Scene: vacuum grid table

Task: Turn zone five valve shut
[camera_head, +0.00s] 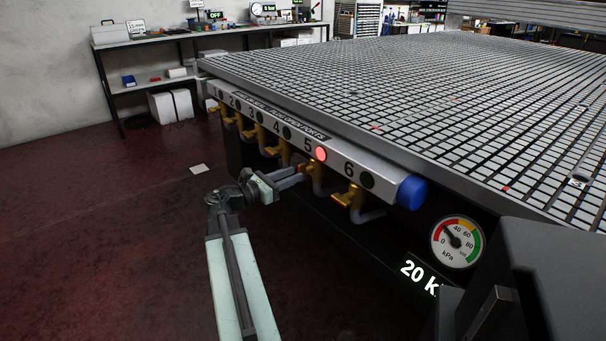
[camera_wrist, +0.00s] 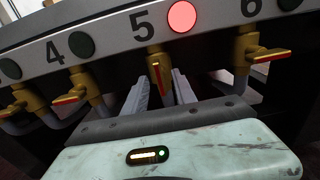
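The zone five valve (camera_wrist: 154,62) is a brass fitting below the number 5 on the rail. Its red-edged handle (camera_wrist: 157,78) points down along the pipe in the wrist view. The lamp beside the 5 (camera_wrist: 182,17) glows red; it also shows lit in the head view (camera_head: 320,154). My gripper (camera_wrist: 160,88) is open, with one grey finger on each side of the handle. I cannot tell whether either finger touches it. In the head view my gripper (camera_head: 298,177) reaches to the zone five valve (camera_head: 318,182), partly hiding it.
The zone four valve (camera_wrist: 81,85) and zone six valve (camera_wrist: 250,52) flank it, their handles turned sideways and lamps dark. A gauge (camera_head: 457,242) and a display (camera_head: 419,275) reading about 20 sit under the grid table (camera_head: 420,85). The floor (camera_head: 110,230) at left is mostly clear.

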